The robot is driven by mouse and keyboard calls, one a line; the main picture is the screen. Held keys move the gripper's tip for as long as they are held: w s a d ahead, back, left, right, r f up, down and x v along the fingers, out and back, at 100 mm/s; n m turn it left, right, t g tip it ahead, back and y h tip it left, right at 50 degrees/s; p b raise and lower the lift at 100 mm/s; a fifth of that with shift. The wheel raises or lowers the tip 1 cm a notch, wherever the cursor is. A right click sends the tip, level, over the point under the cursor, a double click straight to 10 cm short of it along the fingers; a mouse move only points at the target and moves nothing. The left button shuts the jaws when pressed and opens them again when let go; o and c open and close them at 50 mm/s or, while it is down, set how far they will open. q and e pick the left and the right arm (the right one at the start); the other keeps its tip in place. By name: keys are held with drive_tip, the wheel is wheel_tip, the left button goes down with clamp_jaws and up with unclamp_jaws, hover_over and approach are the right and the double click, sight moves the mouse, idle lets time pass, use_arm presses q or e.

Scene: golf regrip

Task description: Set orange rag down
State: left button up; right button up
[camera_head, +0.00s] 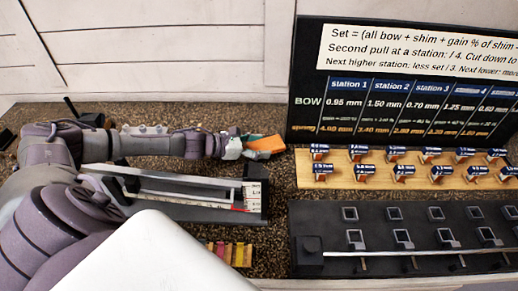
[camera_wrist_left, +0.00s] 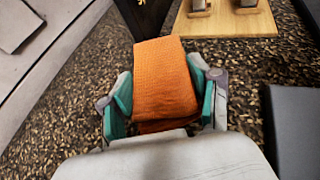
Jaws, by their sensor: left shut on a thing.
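The orange rag (camera_head: 266,144) is at the end of my left arm in the head view, just left of the wooden board. My left gripper (camera_head: 246,146) is shut on it. In the left wrist view the orange rag (camera_wrist_left: 164,80) sits folded between the two teal-padded fingers of my left gripper (camera_wrist_left: 164,108). The rag is over the speckled brown surface; whether it touches that surface I cannot tell. My right gripper is not in view.
A wooden board (camera_head: 310,183) with several blue-labelled blocks lies right of the rag. A black sign (camera_head: 305,100) stands behind it. A black fixture (camera_head: 300,225) and a gauge (camera_head: 254,190) are in front. Bare speckled surface (camera_head: 282,195) lies between them.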

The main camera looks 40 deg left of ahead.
use_arm(q)
drive_tip(key=shift+f, duration=0.95)
drive_tip(key=shift+f, duration=0.3)
drive_tip(key=o, duration=0.7)
drive_tip(key=shift+o, duration=0.2)
